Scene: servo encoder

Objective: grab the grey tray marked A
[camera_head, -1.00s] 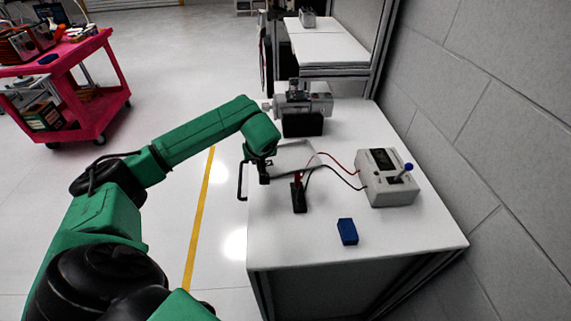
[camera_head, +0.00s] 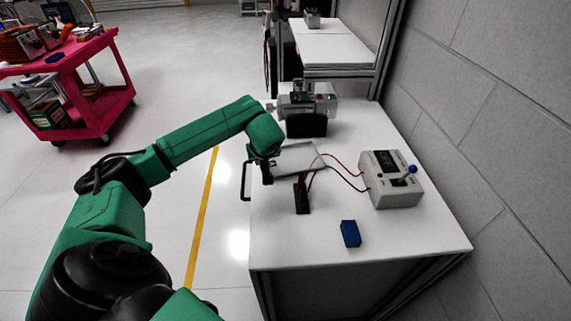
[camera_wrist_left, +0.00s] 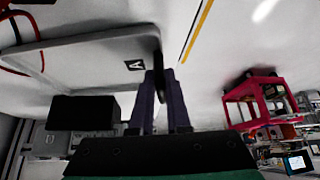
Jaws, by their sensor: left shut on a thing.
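The grey tray (camera_head: 303,158) lies on the white table in the head view, partly hidden behind my left wrist. In the left wrist view the tray (camera_wrist_left: 85,58) shows at the upper left, with a black letter A mark near its edge. My left gripper (camera_head: 267,178) is at the tray's left side. In the left wrist view my left gripper (camera_wrist_left: 161,88) has its two fingers on either side of a dark upright part at the tray's edge and is shut on it. My right gripper is out of view.
On the white table (camera_head: 410,240) are a blue block (camera_head: 350,233), a black stand (camera_head: 302,196) with red and black wires, a grey control box (camera_head: 392,180) and a motor-like device (camera_head: 307,107). A wall is at right. A pink cart (camera_head: 85,110) stands far left.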

